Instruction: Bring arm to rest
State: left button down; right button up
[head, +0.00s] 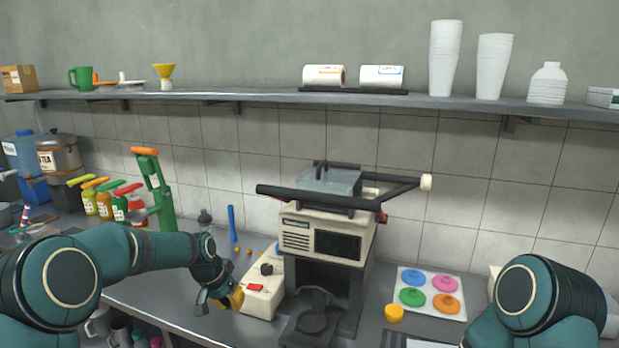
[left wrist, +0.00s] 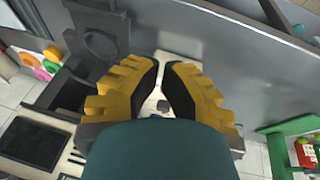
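My left arm comes in from the left of the head view and bends down at the wrist. My left gripper (head: 228,299) has yellow-and-black fingers and is over the counter beside the front of the beige control box. In the left wrist view its fingers (left wrist: 160,66) come close together at their tips, with a narrow gap between them and nothing visibly held. How far they are spread is unclear. My right arm (head: 540,300) shows only as a teal link at the lower right. Its gripper is outside the picture.
The beige and black press machine (head: 325,240) stands mid-counter, with the control box (head: 262,292) just right of my left gripper. A white sheet with colored discs (head: 457,282) and a yellow piece (head: 394,313) lie to the right. Bottles (head: 104,204) stand at the left.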

pick_arm(q)
jog(key=s+d+f+n+h, duration=0.1)
jog(key=s+d+f, duration=0.2)
jog(key=s+f, duration=0.45)
jog(key=s+d+f+n, duration=0.1)
jog(key=s+d+f, duration=0.4)
jog(key=f, duration=0.4)
jog(key=s+d+f+n, duration=0.1)
jog(key=s+f+n, duration=0.2)
jog(key=s, duration=1.4)
jog(key=shift+s+d+f+g, duration=0.25)
jog(key=shift+f+g, duration=0.15)
jog(key=shift+f, duration=0.5)
